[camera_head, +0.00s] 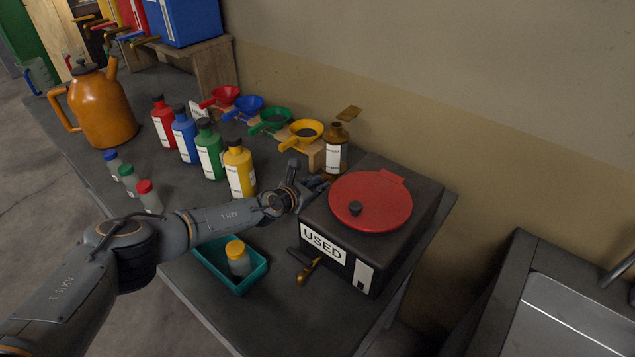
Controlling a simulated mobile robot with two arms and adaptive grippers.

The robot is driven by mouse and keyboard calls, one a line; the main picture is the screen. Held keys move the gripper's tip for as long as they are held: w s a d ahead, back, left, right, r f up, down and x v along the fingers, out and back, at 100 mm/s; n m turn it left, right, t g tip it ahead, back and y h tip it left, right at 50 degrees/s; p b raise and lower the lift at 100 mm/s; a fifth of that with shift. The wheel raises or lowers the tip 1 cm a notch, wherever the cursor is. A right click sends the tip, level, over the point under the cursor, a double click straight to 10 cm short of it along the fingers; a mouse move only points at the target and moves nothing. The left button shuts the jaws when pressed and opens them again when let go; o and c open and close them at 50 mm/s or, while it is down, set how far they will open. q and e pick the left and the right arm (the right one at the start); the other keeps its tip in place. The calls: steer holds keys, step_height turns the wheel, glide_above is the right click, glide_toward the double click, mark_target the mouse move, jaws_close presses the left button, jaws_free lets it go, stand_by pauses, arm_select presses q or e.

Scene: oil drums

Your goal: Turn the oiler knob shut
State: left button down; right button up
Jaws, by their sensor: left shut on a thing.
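A dark brown bottle-shaped oiler (336,151) with a white label and a brass piece above it stands at the back of the bench, behind the black box. My left gripper (296,183) is at the left rear corner of that box, just in front of the oiler's lower part. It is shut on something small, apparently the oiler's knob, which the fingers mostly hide. I cannot tell how far the knob is turned. My right gripper is out of view.
The black box marked USED (322,243), with a red lid (371,199), stands close to my gripper. Yellow (239,168), green, blue and red bottles and several funnels stand to the left. A teal tray (217,284) holds a yellow-capped jar.

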arm_select(q)
steer(key=c, duration=1.2)
jaws_free()
steer(key=shift+r, duration=0.15)
steer(key=shift+s+a+r, duration=0.3)
steer(key=shift+s+r, duration=0.05)
steer(key=shift+s, duration=0.05)
steer(key=v, duration=1)
steer(key=shift+s+a+f, duration=0.1)
steer(key=shift+s+a, duration=0.15)
steer(key=shift+s, duration=0.1)
steer(key=shift+c, duration=0.3)
